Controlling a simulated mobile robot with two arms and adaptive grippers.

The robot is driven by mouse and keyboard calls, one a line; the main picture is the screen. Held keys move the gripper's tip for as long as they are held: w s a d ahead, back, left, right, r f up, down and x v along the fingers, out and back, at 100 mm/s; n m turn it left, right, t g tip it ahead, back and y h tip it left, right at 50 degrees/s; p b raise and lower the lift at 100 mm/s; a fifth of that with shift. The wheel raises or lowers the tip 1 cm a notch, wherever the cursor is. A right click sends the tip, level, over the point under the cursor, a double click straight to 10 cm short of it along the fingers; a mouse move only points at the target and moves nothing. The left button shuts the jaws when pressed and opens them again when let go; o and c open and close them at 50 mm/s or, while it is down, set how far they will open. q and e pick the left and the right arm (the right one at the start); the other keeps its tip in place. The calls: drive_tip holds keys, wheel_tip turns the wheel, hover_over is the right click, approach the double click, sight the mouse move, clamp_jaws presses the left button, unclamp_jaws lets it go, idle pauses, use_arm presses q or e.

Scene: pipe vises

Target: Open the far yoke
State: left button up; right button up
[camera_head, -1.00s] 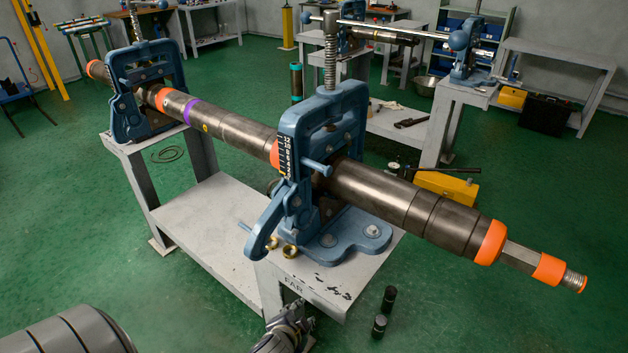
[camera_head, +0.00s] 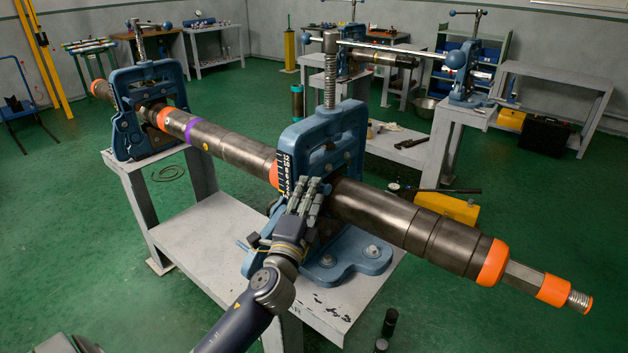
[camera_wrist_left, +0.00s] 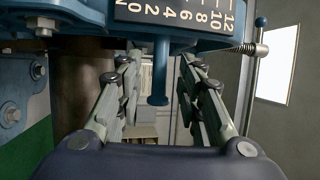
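The blue vise whose bench end bore the "FAR" label in the earlier head view has a tall yoke (camera_head: 345,125), standing upright over the thick pipe (camera_head: 385,212). A threaded screw (camera_head: 330,75) rises from its top. My left gripper (camera_head: 314,188) is at the yoke's near side, in front of the scale plate and hiding part of the yoke. In the left wrist view, my left gripper (camera_wrist_left: 160,85) is open. Its fingers stand on either side of a blue pin (camera_wrist_left: 159,75), with a visible gap each side. My right gripper is not visible.
A second blue vise (camera_head: 148,95) holds the pipe's other end on the same grey bench (camera_head: 215,235). The pipe's orange-banded end (camera_head: 553,290) juts out right. Two dark cylinders (camera_head: 389,322) stand on the green floor. Other benches stand behind.

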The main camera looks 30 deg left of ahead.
use_arm(q)
drive_tip(key=shift+x, duration=2.05)
clamp_jaws()
